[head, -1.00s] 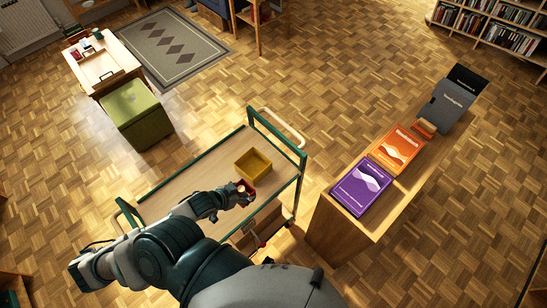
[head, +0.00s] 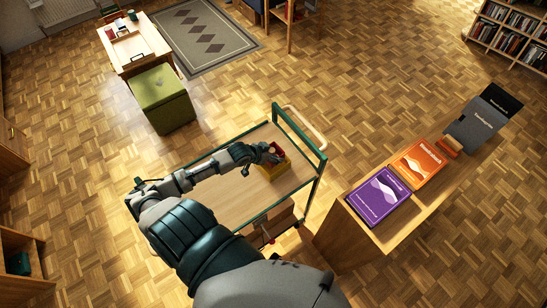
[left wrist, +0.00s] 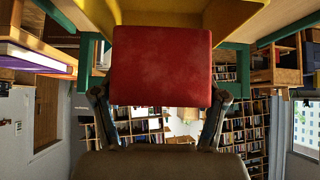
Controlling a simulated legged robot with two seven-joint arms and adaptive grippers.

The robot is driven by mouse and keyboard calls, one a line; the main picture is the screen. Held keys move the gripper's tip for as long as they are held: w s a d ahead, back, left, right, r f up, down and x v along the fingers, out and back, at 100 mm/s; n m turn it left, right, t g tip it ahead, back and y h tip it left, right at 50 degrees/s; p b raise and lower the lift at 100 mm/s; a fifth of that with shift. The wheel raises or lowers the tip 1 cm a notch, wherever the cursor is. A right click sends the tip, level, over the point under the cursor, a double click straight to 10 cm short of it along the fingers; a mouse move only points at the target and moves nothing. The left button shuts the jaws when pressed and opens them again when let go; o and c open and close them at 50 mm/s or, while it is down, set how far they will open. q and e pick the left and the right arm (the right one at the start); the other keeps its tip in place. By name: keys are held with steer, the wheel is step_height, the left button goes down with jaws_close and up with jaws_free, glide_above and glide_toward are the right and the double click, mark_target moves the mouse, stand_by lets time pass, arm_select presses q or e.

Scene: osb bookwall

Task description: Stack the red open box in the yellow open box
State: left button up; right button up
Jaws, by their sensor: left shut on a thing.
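The yellow open box (head: 271,173) stands on the wooden top of a green-framed cart, near its right end. My left gripper (head: 272,155) is over the yellow box in the head view and hides much of it. It is shut on the red open box, of which only a small part (head: 277,150) shows there. In the left wrist view the red box (left wrist: 160,65) fills the space between the two fingers (left wrist: 160,112). The yellow box (left wrist: 190,18) shows behind and above it. Whether the red box is inside the yellow one or above it, I cannot tell. My right gripper is out of view.
The cart (head: 240,204) has a raised green end frame (head: 300,130) close to the right of the boxes. A wooden shelf with a purple book (head: 379,197) and an orange book (head: 418,162) stands farther right. A green stool (head: 162,95) is at the back left.

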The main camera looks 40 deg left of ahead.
arm_select(q)
steer(key=f, duration=0.2)
steer(key=shift+a+f, duration=0.25)
steer(key=shift+f, duration=0.15)
steer(key=shift+a+f, duration=0.15)
steer(key=shift+f, duration=0.15)
steer(key=shift+d+f, duration=0.2)
steer(key=shift+d, duration=0.1)
steer(key=shift+f, duration=0.3)
steer(key=o, duration=0.9)
steer(key=shift+c, duration=0.2)
steer(key=shift+a, duration=0.15)
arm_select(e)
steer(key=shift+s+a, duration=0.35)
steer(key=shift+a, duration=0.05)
